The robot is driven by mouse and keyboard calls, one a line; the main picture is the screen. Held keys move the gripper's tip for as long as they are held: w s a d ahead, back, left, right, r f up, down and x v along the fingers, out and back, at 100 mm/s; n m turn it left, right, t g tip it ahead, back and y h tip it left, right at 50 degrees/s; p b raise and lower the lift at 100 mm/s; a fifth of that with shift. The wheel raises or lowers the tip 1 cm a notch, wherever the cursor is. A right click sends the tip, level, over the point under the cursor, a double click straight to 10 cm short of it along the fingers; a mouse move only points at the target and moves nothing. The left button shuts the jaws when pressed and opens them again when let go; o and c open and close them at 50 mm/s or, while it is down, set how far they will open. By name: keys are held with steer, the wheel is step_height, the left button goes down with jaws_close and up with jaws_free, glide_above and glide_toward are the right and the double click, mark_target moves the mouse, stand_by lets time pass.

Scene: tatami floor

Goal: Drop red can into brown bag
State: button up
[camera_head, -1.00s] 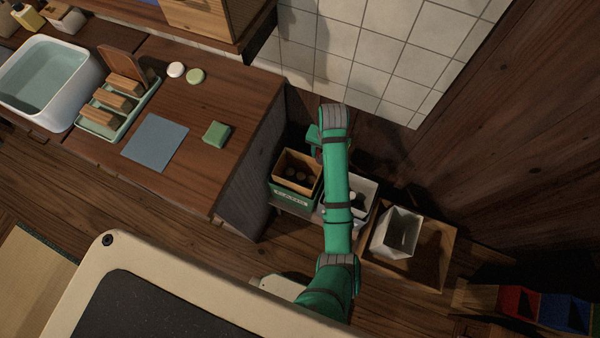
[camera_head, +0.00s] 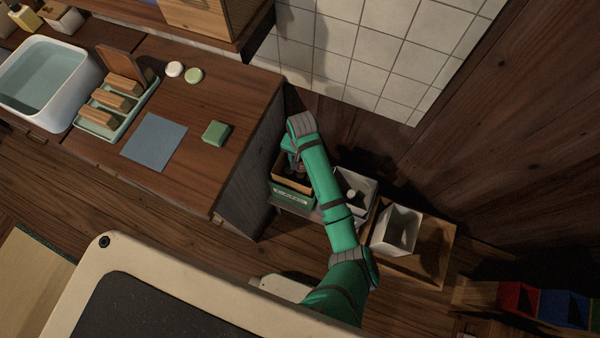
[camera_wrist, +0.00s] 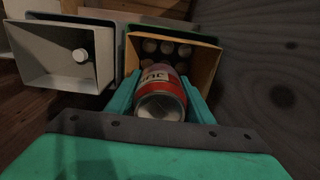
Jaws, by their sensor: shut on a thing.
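The brown bag (camera_wrist: 206,66) is open-topped, just beyond the can in the wrist view, with several cans or bottles inside. In the head view my gripper (camera_head: 291,150) is over the brown bag (camera_head: 293,185), and my arm hides part of the bag.
The brown bag stands in a green crate (camera_head: 290,197). A white bin (camera_head: 357,182) with a white-capped item is to its right, then another white bin (camera_head: 397,230) on a wooden tray (camera_head: 434,250). A wooden counter (camera_head: 240,110) rises to the left.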

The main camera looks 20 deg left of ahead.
steer(key=shift+f, duration=0.35)
steer(key=shift+w, duration=0.1)
steer(key=o, duration=1.1)
step_height(320, 180, up, 11)
steer(key=shift+f, duration=0.1)
